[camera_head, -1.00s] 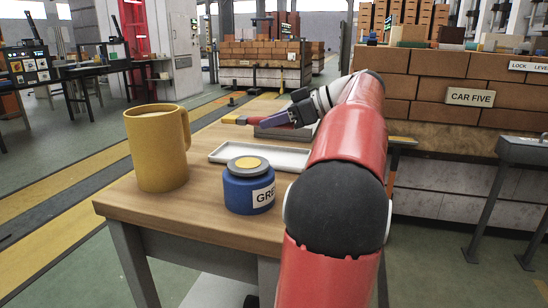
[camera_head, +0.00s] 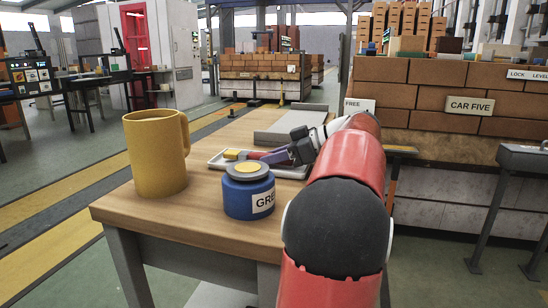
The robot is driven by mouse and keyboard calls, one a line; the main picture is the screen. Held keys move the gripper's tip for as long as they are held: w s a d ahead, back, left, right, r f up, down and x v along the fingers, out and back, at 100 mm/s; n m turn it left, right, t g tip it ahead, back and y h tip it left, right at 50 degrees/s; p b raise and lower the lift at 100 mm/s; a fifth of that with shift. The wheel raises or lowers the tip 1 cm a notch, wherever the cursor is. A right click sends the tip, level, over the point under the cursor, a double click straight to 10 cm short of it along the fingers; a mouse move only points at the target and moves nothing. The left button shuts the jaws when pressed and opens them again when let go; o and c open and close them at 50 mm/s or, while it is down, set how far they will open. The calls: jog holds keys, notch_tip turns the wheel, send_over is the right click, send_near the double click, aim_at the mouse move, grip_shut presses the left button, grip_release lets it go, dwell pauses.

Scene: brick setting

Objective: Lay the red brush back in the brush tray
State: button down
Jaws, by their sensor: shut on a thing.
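My gripper (camera_head: 275,157) is shut on the red brush (camera_head: 244,155), reaching in from the right. The brush lies roughly level, with its yellow end pointing left. The white brush tray (camera_head: 215,161) is shallow and lies on the wooden table behind the blue jar. The brush and gripper tips show over the tray, low down. I cannot tell whether the brush touches the tray floor. The jar and my arm hide part of the tray's front and right side.
A blue jar (camera_head: 238,199) with a grey and yellow lid stands in front of the tray. A yellow mug (camera_head: 157,155) stands at the left table edge. A grey flat object (camera_head: 280,138) lies behind the tray. Bare table (camera_head: 200,212) shows between mug and jar.

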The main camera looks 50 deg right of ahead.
jog(key=shift+f+b, duration=0.4)
jog(key=shift+f, duration=0.15)
jog(key=c, duration=1.3)
grip_release()
jog(key=shift+f, duration=0.2)
jog(key=shift+o, duration=0.2)
jog(key=shift+r, duration=0.1)
jog(key=shift+r+p, duration=0.55)
jog(key=shift+p, duration=0.45)
jog(key=v, duration=0.7)
jog(key=shift+s+a+f, duration=0.15)
jog(key=shift+a, duration=0.1)
jog(key=shift+s+d, duration=0.15)
jog(key=shift+s, duration=0.25)
